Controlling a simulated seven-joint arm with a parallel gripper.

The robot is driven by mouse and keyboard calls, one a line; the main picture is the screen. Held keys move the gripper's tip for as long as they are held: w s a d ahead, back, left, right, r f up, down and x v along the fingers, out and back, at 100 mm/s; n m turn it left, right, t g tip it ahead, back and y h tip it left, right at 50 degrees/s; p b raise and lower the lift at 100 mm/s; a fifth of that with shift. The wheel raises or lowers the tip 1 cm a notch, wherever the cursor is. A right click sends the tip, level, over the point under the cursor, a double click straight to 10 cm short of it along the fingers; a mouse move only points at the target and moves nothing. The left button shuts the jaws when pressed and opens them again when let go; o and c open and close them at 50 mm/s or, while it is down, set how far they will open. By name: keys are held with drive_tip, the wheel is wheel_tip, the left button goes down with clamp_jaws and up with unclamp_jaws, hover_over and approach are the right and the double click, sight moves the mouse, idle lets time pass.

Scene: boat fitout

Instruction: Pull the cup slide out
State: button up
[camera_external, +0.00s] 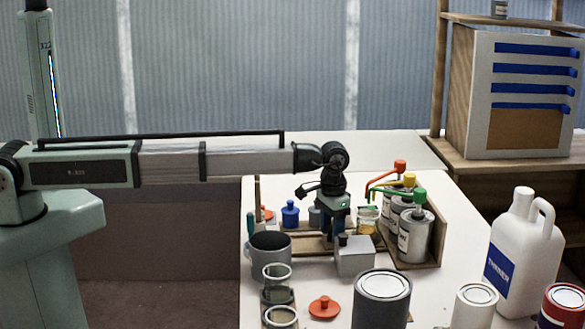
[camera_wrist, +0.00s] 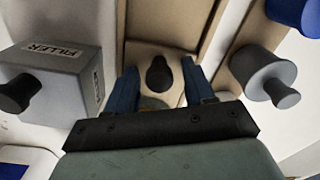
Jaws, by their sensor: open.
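In the wrist view, a dark knob (camera_wrist: 160,72) stands on a light wooden piece (camera_wrist: 146,54) that looks like the cup slide, lying between wooden rails. My gripper (camera_wrist: 161,90) is open. Its two blue fingers are on either side of the knob, apart from each other; I cannot tell whether they touch it. In the external view my gripper (camera_external: 336,236) points down among the items on the bench, behind the grey filler box (camera_external: 356,259). The knob and most of the slide are hidden there by the gripper and box.
The filler box (camera_wrist: 60,82) is close on the left in the wrist view, and a grey knobbed pot (camera_wrist: 258,70) on the right. Cans (camera_external: 416,236) with coloured levers stand right of the gripper. A grey mug (camera_external: 268,253) and glass jars (camera_external: 277,294) stand front left.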

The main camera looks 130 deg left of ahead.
drive_tip(key=shift+c, duration=0.4)
clamp_jaws()
